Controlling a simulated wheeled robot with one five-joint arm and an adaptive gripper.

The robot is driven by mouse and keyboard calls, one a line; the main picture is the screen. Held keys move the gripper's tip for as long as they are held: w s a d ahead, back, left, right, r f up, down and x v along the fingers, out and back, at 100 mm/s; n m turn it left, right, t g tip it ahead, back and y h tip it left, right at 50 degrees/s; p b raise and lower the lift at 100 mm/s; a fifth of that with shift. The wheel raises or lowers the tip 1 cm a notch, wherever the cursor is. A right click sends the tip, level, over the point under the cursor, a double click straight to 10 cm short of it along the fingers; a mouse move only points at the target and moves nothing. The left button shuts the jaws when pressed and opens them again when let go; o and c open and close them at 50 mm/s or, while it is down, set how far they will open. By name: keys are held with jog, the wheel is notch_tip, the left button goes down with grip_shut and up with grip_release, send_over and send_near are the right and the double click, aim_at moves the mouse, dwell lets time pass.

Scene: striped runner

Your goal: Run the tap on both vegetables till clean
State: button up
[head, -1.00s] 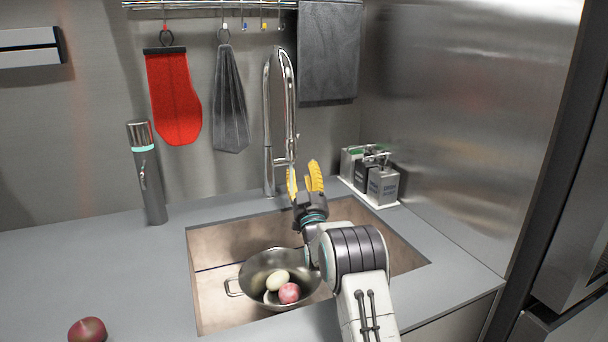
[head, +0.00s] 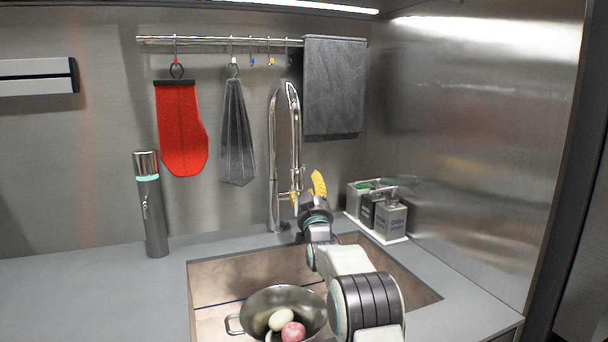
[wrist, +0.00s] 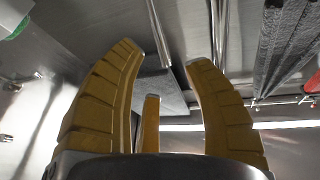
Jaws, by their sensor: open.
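The chrome tap (head: 272,165) stands behind the sink, with its spout arching over; I see no water stream. A metal pot (head: 287,297) sits in the sink basin. In it lie a pale, egg-shaped vegetable (head: 282,319) and a reddish round one (head: 293,332), partly cut off by the frame's lower edge. My yellow-fingered gripper (head: 308,188) is open, close to the lower right side of the tap by its lever; I cannot tell whether they touch. In the wrist view my gripper (wrist: 165,55) has parted fingers, with the tap's chrome pipes (wrist: 160,32) beyond them.
A caddy of containers (head: 380,212) stands to the right of my gripper. A grey cylinder (head: 151,205) stands at left on the counter. A red mitt (head: 181,130) and grey cloths (head: 334,88) hang from the rail.

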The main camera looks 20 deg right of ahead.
jog(key=shift+p+x, duration=1.75)
jog(key=shift+x, duration=1.5)
jog(key=shift+w, duration=0.1)
grip_shut()
jog(key=shift+r, duration=0.1)
